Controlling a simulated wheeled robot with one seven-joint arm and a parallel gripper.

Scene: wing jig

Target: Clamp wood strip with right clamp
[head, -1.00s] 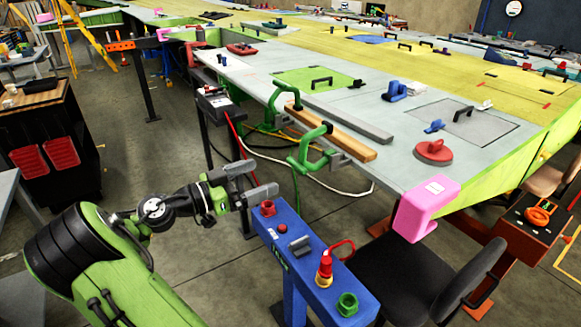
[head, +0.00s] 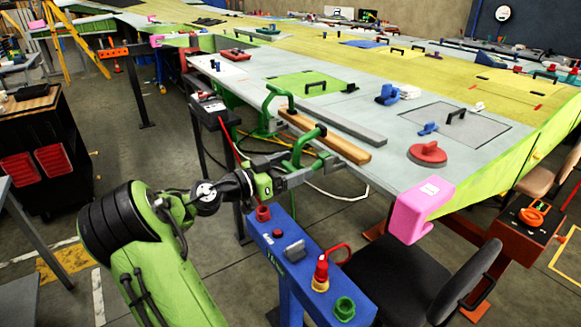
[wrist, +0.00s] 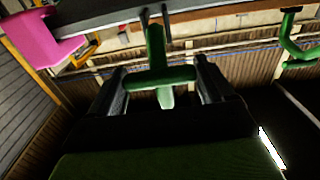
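The wood strip (head: 335,142) lies along the near edge of the grey wing panel. Two green clamps stand at that edge: the right clamp (head: 304,142) near the strip's front end, the left clamp (head: 272,100) near its back end. My gripper (head: 300,177) is at the lower part of the right clamp. In the wrist view, my gripper's two fingers (wrist: 163,82) stand wide apart, on either side of the right clamp's green crossbar (wrist: 160,77). The bar fills most of the gap; firm contact cannot be made out. The left clamp (wrist: 295,45) also shows at the right there.
A blue stand (head: 300,262) with a red valve and knobs is just below my gripper. A pink block (head: 420,208) sits on the panel's corner. A black chair (head: 425,270) is at right. A dark post-mounted box (head: 210,110) stands left of the clamps.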

